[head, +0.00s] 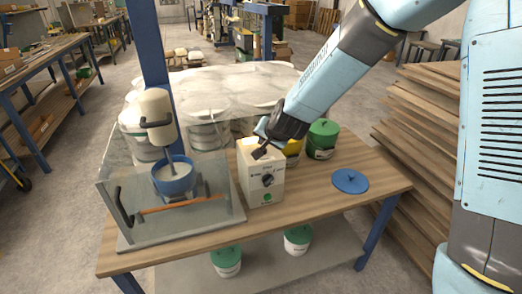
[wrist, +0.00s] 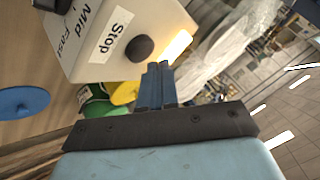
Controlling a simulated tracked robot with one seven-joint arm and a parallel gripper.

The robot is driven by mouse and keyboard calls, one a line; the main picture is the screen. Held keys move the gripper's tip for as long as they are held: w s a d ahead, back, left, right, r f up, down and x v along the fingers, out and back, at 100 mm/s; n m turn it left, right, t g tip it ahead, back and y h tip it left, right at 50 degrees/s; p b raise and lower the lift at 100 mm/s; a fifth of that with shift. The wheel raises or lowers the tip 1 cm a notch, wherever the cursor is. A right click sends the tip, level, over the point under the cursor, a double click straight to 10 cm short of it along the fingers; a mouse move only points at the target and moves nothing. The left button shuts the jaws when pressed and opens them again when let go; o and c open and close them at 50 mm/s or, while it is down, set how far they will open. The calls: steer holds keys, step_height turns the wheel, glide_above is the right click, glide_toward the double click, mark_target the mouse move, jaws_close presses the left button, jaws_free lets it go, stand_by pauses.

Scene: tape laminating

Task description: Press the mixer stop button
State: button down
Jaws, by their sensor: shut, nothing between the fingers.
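The mixer control box (head: 259,188) is a cream box on the wooden table, with a dark knob (head: 267,180) and a green button (head: 268,198) on its front. In the wrist view, the box (wrist: 165,15) shows labels reading Mid, Fast and Stop. A dark round button (wrist: 139,48) is beside the Stop label (wrist: 112,36). My gripper (head: 260,152) is shut and empty at the box's upper part. In the wrist view, its fingertips (wrist: 157,70) appear close to the dark button; contact cannot be told.
The mixer (head: 157,112) stands over a blue bowl (head: 174,180) behind a clear guard left of the box. A green-lidded tub (head: 322,140) and a yellow one (head: 293,147) are behind it. A blue lid (head: 350,181) lies to the right, with bare tabletop around it.

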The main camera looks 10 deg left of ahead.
mark_target(264, 151)
steer(key=shift+f, duration=0.15)
stand_by(0.4)
steer(key=shift+f, duration=0.7)
stand_by(1.1)
steer(key=shift+r, duration=0.9)
steer(key=shift+r, duration=0.1)
steer(key=shift+r, duration=2.35)
steer(key=shift+r, duration=0.1)
